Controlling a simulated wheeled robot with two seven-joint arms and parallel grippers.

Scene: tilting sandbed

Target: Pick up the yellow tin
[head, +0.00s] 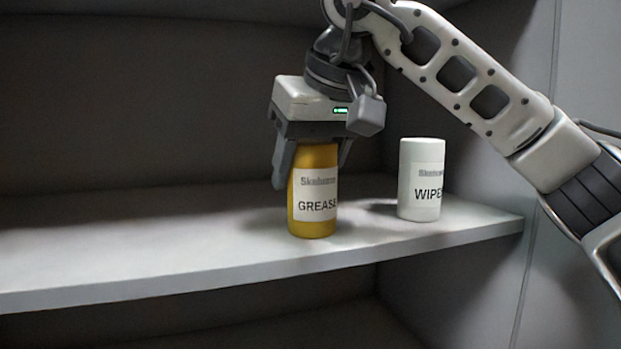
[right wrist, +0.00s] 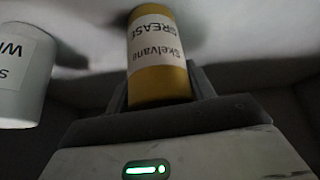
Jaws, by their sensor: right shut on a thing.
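The yellow tin (head: 312,226) has a white label reading "GREASE" and stands upright at the front of the grey shelf. My right gripper (head: 312,172) points down over it from above. Its fingers are shut on the upper part of the tin, one on each side. In the right wrist view the yellow tin (right wrist: 158,85) sits between the fingers of the gripper (right wrist: 160,95). The tin's base looks to be on or very close to the shelf; I cannot tell if there is a gap. My left gripper is not in view.
A white tin (head: 420,185) labelled "WIPES" stands on the shelf (head: 150,255) to the right of the yellow tin. It also shows at the left of the right wrist view (right wrist: 22,75). The shelf's left part is clear. A cabinet wall rises at the right.

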